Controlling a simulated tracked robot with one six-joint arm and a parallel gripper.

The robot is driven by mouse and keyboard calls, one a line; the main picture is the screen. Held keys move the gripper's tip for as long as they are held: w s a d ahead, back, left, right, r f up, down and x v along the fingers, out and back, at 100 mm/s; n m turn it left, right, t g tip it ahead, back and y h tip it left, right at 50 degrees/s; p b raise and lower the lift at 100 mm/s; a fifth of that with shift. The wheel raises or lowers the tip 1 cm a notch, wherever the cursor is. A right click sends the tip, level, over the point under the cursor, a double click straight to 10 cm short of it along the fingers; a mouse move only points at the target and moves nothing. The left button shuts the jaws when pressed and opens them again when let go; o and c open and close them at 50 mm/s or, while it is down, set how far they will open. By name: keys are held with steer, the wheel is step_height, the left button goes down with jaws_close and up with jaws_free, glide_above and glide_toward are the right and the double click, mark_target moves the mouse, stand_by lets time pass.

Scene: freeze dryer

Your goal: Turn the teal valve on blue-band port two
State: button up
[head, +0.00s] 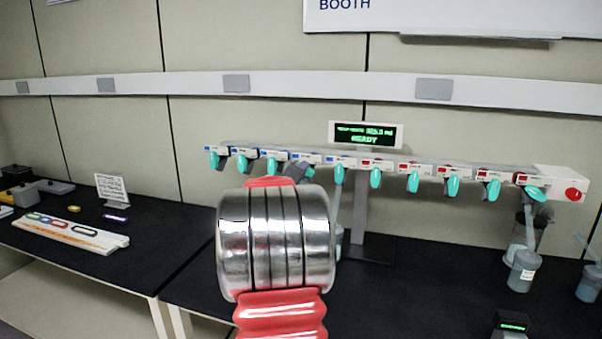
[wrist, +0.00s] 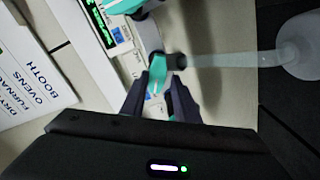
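A row of teal valves hangs along a white manifold (head: 440,168) in the head view, with blue labels on the left ports and red ones on the right. The blue-band valves include three at left (head: 213,160) and one (head: 339,174) just right of my gripper. My gripper (head: 298,172) is mostly hidden behind my arm, up against the manifold. In the wrist view my gripper (wrist: 160,85) has its two dark fingers apart, with a teal valve handle (wrist: 157,88) between the tips. Contact is not clear. I cannot read which port number this is.
A green-lit display (head: 365,135) stands above the manifold. A clear tube and flask (wrist: 300,45) hang close beside the handle in the wrist view. Capped jars (head: 523,270) stand at right. The black bench at left holds a white rack (head: 70,234).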

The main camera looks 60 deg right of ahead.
steer(key=shift+o, duration=0.6)
steer(key=shift+s+r, duration=0.1)
steer(key=shift+a, duration=0.1)
steer(key=shift+s+a, duration=0.1)
steer(key=shift+a, duration=0.55)
steer(key=s+a, duration=0.2)
steer(key=a, duration=1)
